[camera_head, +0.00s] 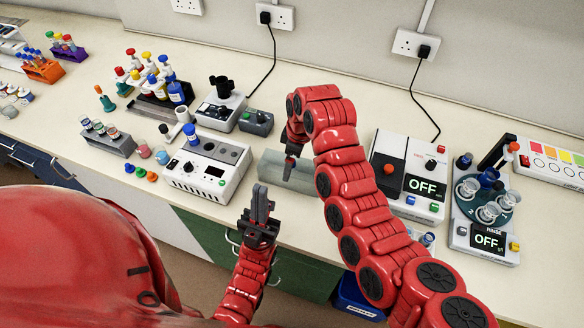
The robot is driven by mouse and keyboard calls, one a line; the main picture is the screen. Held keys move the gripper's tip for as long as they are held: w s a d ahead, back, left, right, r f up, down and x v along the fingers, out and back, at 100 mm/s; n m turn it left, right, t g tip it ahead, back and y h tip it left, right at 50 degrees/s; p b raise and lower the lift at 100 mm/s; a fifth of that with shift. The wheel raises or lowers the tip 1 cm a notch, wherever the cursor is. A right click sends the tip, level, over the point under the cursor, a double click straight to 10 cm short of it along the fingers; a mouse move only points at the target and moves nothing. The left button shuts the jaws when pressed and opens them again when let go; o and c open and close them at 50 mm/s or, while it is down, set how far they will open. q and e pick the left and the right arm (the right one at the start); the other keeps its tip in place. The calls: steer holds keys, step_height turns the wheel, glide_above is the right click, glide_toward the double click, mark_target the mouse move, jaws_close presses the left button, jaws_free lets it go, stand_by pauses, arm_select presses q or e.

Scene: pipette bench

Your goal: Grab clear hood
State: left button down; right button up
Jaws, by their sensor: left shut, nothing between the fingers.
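A long, pale, see-through box that looks like the clear hood (270,168) lies near the bench's front edge, between the white device with knobs and the device reading OFF. My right arm arches over it and hides part of it. My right gripper (289,172) points down at the box, but I cannot tell whether it touches it or whether its jaws are open. My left gripper (261,200) is shut and empty. It points up in front of the bench edge, below and left of the box.
A white device with knobs (207,165) stands left of the box. A black-and-white device (411,170) stands to its right, with a round-tray device (488,215) beyond. Bottle racks (154,95) fill the left bench. A blue bin (355,297) is below the bench.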

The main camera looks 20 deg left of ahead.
steer(key=shift+f, duration=0.15)
steer(key=shift+f+p, duration=0.2)
steer(key=shift+p, duration=0.25)
steer(key=f+p, duration=0.2)
steer(key=f, duration=0.1)
steer(key=shift+a+f, duration=0.1)
steer(key=shift+a, duration=0.1)
steer(key=shift+w+a+f+p, duration=0.1)
steer(key=shift+f+p, duration=0.2)
steer(key=shift+f, duration=0.5)
steer(key=c, duration=1.1)
